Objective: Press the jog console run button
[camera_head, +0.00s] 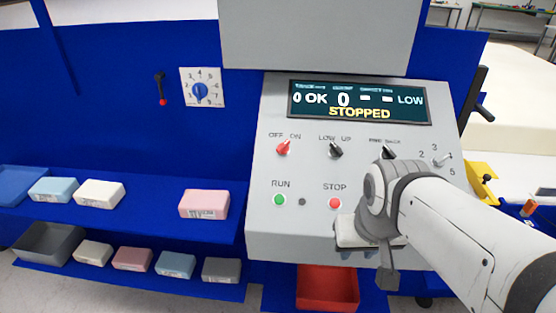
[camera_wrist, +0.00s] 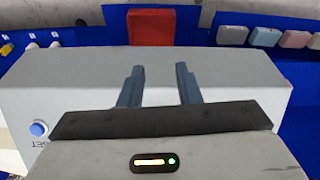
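The jog console (camera_head: 300,232) is a light grey sloped panel in the head view. Its green run button (camera_head: 279,200) is at lower left under the label RUN and is unobstructed. The red stop button (camera_head: 335,203) is to its right, close to my arm. The display (camera_head: 358,102) reads STOPPED in yellow. My arm reaches in from the right over the console's lower right part. In the wrist view my gripper (camera_wrist: 158,72) is open and empty, its two dark fingers apart over a grey console surface. The run button is not visible there.
Several switches, including a red OFF/ON knob (camera_head: 282,147), sit above the buttons. A blue button (camera_wrist: 39,129) shows at left in the wrist view. A red bin (camera_head: 327,287) is below the console. Blue shelves (camera_head: 150,220) at left hold several foam blocks.

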